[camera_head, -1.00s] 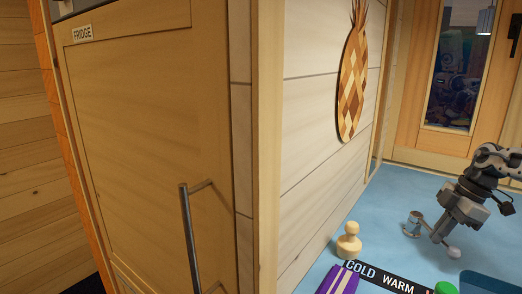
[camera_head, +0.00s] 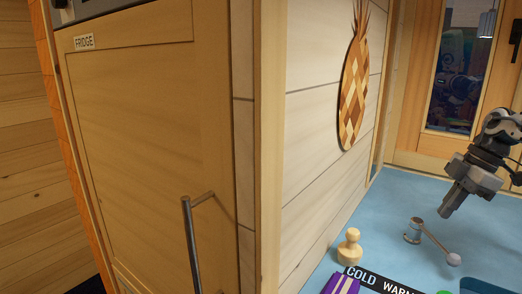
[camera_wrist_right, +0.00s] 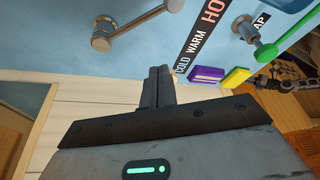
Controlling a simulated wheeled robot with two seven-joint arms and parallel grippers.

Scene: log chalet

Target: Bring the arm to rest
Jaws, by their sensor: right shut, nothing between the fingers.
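My right gripper (camera_head: 446,212) is in the head view at the right. Its fingers are together with nothing between them, pointing down and left above the blue counter (camera_head: 395,205). It is apart from the grey lever (camera_head: 432,240) with a pale ball end, which lies below it. In the right wrist view the closed fingers (camera_wrist_right: 158,82) show at the middle, and the lever (camera_wrist_right: 125,25) is beyond them at the upper left. My left gripper does not show in the head view.
A wooden peg-like piece (camera_head: 349,247), a purple block (camera_head: 342,282) and a COLD–WARM strip (camera_head: 378,283) are at the counter's near edge. A yellow sponge-like block (camera_wrist_right: 235,77) and a green-knobbed lever (camera_wrist_right: 268,52) show in the wrist view. The fridge cabinet (camera_head: 150,150) stands left.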

